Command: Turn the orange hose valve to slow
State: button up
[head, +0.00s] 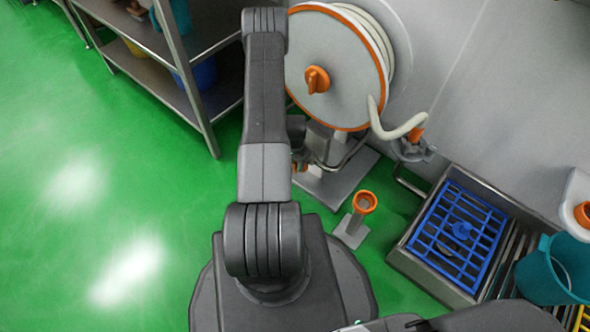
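A large round hose reel (335,50) with an orange rim hangs at the wall, with an orange knob (317,80) at its middle. A second, small orange part (301,165) shows low beside the upright link of my arm, near a grey pipe. It is mostly hidden, and I cannot tell which of the two orange parts is the hose valve or how either is set. A dark piece, probably my wrist, shows just above the small orange part. My gripper is hidden behind my arm, so its fingers and any contact do not show.
A steel shelf rack (185,60) stands at upper left. A stand with an orange ring (365,202) is on the floor below the reel. A steel basin with a blue grate (458,235) and a teal bucket (555,270) are at right. The green floor at left is clear.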

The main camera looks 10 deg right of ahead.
jog(key=shift+f+b, duration=0.35)
jog(key=shift+f, duration=1.45)
grip_shut()
jog(key=shift+f+g+h+b, duration=0.1)
jog(key=shift+g+h+b, duration=0.6)
jog(key=shift+g+b, duration=0.25)
jog(key=shift+w+f+g+h+b, duration=0.1)
jog(key=shift+g+h+b, duration=0.35)
jog(key=shift+b, duration=0.7)
jog(key=shift+g+h+b, duration=0.65)
jog(key=shift+g+b, duration=0.25)
jog(key=shift+b, duration=0.35)
jog(key=shift+r, duration=0.25)
